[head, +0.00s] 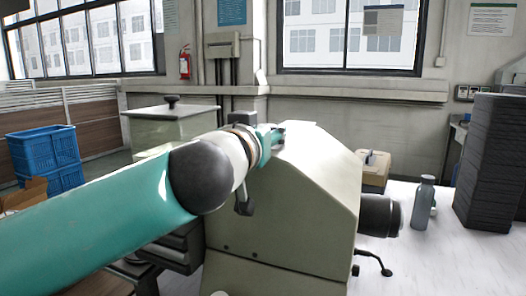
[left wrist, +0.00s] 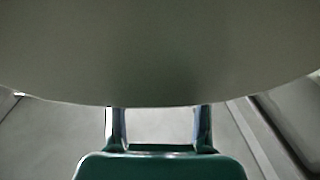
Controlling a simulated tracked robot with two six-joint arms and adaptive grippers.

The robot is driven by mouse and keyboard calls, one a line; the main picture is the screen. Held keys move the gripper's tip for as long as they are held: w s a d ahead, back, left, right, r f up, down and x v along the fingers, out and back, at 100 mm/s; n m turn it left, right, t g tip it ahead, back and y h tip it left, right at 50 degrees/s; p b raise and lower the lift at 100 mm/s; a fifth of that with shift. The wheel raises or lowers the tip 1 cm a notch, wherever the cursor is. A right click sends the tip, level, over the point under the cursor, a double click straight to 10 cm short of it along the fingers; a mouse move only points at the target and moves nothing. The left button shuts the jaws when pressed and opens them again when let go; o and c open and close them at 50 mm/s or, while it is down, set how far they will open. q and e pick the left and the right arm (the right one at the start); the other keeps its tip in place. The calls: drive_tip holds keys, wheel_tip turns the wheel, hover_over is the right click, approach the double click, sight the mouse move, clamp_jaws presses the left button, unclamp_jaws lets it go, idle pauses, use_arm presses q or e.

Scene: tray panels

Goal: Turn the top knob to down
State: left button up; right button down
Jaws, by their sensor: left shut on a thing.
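A beige machine housing (head: 310,195) with a sloping face stands in the middle of the head view. My left gripper (head: 279,132), at the end of the teal arm, is at the upper left of this housing, close against it. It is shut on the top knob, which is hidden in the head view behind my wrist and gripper. In the left wrist view, the two metal fingers (left wrist: 160,125) reach up behind a large rounded grey-green shape (left wrist: 160,50), which hides their tips. The knob's pointing direction cannot be seen. My right gripper is not in view.
A black cylinder (head: 380,215) and a small crank (head: 372,262) stick out of the housing's right side. A grey bottle (head: 422,203) and a dark stack (head: 491,165) stand on the white table (head: 430,265). Blue crates (head: 45,150) are at the left.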

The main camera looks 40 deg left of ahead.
use_arm(q)
drive_tip(key=n+y+b, duration=0.1)
drive_tip(key=g+y+b, duration=0.1)
drive_tip(key=shift+w+d+f+n+y, duration=0.15)
drive_tip(key=shift+d+f+n+y, duration=0.15)
drive_tip(key=shift+f+n, duration=0.1)
drive_tip(key=shift+r+n+g+y+b, duration=0.1)
drive_tip(key=shift+n+g+y+b, duration=0.3)
drive_tip(key=shift+y+b, duration=0.1)
drive_tip(key=shift+w+r+n+g+y, duration=0.15)
drive_tip(key=shift+n+g+y, duration=0.55)
drive_tip(key=shift+y, duration=0.4)
drive_tip(key=shift+r+n+g+y, duration=0.15)
drive_tip(key=shift+n+g+y, duration=1.05)
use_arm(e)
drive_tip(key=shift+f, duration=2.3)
use_arm(q)
drive_tip(key=o, duration=1.1)
drive_tip(key=shift+o, duration=0.2)
